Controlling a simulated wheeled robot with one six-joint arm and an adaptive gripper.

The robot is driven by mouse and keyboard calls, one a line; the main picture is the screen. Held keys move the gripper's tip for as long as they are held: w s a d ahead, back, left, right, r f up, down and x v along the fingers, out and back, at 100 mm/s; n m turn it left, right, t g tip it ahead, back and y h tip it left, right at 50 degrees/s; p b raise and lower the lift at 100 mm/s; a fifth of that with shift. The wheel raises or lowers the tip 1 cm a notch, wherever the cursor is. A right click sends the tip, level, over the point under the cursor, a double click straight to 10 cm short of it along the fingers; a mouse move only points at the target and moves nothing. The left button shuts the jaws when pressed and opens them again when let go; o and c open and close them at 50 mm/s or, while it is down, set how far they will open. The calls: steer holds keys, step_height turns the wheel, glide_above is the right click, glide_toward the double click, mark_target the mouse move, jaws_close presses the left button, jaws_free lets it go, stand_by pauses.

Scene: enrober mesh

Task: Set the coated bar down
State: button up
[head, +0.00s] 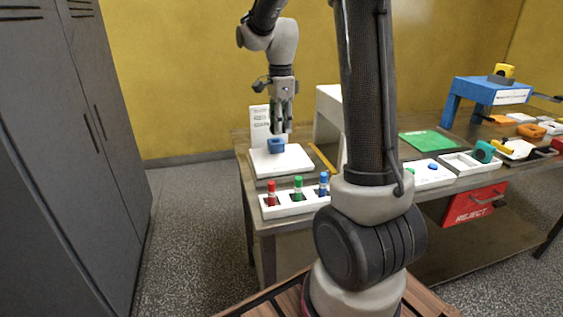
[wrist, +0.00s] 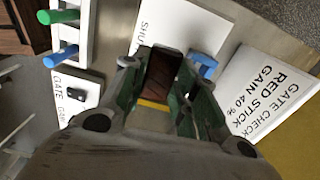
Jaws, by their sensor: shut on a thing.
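My gripper (head: 280,128) is above the white plate (head: 294,163) at the near left end of the table. In the wrist view, my gripper (wrist: 165,72) is shut on a dark brown coated bar (wrist: 163,76), held between its green-sided fingers. A blue block (head: 276,146) shows just below the fingertips in the head view. In the wrist view the blue block (wrist: 204,62) is beside the right finger. The bar is hidden in the head view, and I cannot tell whether it touches the plate (wrist: 185,22).
A white rack (head: 290,208) with a red stick (head: 271,192), green stick (head: 298,188) and blue stick (head: 323,184) stands at the front edge. A sign (wrist: 277,92) reads "GATE CHECK RED STICK GAIN 40 %". A green mat (head: 427,141) and red REJECT bin (head: 472,205) are to the right.

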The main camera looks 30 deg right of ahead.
glide_above(282, 162)
steer(key=shift+m, duration=0.3)
step_height(282, 162, down, 6)
steer(key=shift+w+d+r, duration=0.1)
steer(key=shift+r, duration=0.15)
steer(key=shift+f, duration=2.15)
steer(key=o, duration=0.8)
steer(key=shift+f, duration=0.15)
